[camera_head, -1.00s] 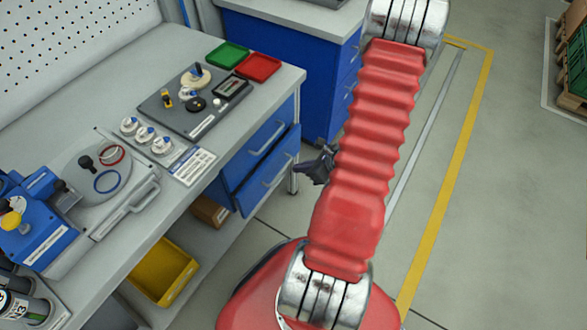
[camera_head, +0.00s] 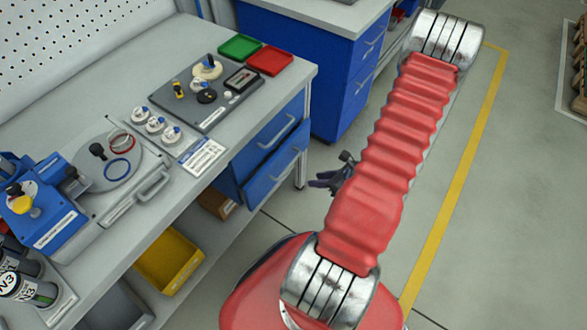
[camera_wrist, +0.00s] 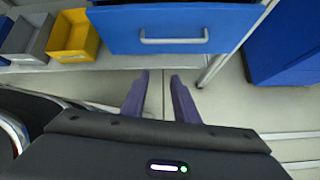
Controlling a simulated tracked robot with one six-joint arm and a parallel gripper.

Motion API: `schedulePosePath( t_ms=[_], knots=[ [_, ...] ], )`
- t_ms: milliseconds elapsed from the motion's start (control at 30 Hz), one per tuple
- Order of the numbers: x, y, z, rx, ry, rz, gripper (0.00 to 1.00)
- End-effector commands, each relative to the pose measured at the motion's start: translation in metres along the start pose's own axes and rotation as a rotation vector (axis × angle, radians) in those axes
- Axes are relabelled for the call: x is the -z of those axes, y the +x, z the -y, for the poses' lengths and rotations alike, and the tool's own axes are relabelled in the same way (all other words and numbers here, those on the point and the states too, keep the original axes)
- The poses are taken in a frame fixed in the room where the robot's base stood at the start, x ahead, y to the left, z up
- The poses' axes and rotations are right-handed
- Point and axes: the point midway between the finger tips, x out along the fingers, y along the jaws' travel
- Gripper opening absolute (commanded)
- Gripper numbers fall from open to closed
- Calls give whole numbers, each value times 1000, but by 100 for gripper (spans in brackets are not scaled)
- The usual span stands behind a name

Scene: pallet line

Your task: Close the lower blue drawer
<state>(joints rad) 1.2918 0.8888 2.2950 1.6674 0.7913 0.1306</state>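The lower blue drawer (camera_head: 268,177) is under the right end of the workbench in the head view. Its front stands out past the closed-looking upper blue drawer (camera_head: 269,140), so it is partly open. In the wrist view a blue drawer front (camera_wrist: 125,35) with a grey bar handle (camera_wrist: 173,41) fills the upper middle. My gripper (camera_head: 326,182) hangs in free air to the right of the drawer, apart from it. In the wrist view my gripper (camera_wrist: 159,98) shows two dark fingers spread apart, empty, below the drawer front.
The workbench (camera_head: 150,215) carries trays and instruments. A yellow bin (camera_head: 170,262) sits on its lower shelf. A bench leg (camera_head: 300,172) stands beside the drawers. A second blue cabinet (camera_head: 325,65) is behind. The floor (camera_head: 460,230) to the right is open.

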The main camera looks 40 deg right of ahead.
Motion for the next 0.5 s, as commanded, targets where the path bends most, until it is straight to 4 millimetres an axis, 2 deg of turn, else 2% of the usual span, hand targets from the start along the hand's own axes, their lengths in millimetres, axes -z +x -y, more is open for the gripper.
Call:
schedulePosePath(
  t_ms=[33, 200, 500],
  knots=[
    [11, 5, 1, -7, 38, 12, 27],
    [34, 18, 7, -29, 192, 71, 27],
    [63, 40, 14, -109, 576, 220, 27]
  ],
)
